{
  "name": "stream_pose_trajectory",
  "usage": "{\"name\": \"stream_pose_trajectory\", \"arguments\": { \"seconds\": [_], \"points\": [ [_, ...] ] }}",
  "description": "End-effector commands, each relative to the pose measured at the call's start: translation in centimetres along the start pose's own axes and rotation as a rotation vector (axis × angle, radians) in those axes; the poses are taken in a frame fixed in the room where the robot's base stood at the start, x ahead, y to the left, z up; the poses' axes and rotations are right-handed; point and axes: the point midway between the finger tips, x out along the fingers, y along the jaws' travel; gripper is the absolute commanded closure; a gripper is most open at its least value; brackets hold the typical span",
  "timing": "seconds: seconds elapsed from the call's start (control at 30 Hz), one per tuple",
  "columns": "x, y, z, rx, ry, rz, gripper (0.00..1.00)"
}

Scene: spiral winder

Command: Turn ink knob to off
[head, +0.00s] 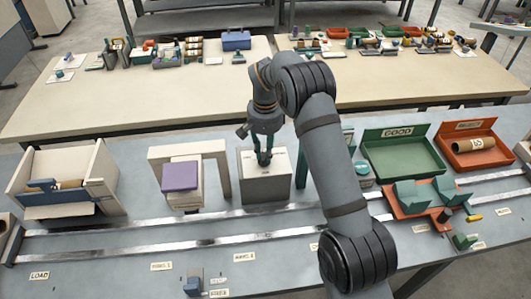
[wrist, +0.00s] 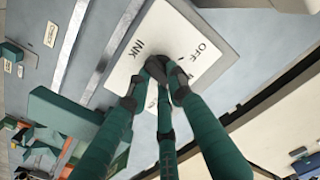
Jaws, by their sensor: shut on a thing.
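The ink knob's grey box (head: 265,188) stands on the near bench in the head view, with a pale top. In the wrist view its white top plate (wrist: 215,25) carries the words INK and OFF, and another mark is partly covered by a finger. My gripper (head: 263,160) reaches down onto the middle of the box top. In the wrist view the green fingers of my gripper (wrist: 163,72) are closed together over the plate's centre, between the two words. The knob is mostly hidden by the dark fingertips, so its pointing direction cannot be told.
A frame with a purple block (head: 180,176) stands left of the box. A white bin (head: 65,172) is farther left. A green GOOD tray (head: 402,150) and a red tray (head: 476,146) lie right. Metal rails (head: 150,238) run along the bench front.

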Motion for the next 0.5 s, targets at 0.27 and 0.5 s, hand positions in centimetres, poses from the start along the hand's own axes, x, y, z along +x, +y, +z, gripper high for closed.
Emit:
{"name": "stream_pose_trajectory", "arguments": {
  "seconds": [0.27,0.5],
  "points": [
    [-0.01,-0.09,-0.03,-0.133,-0.001,0.0,1.0],
    [0.0,-0.12,-0.05,-0.18,-0.001,0.0,1.0]
  ]
}}
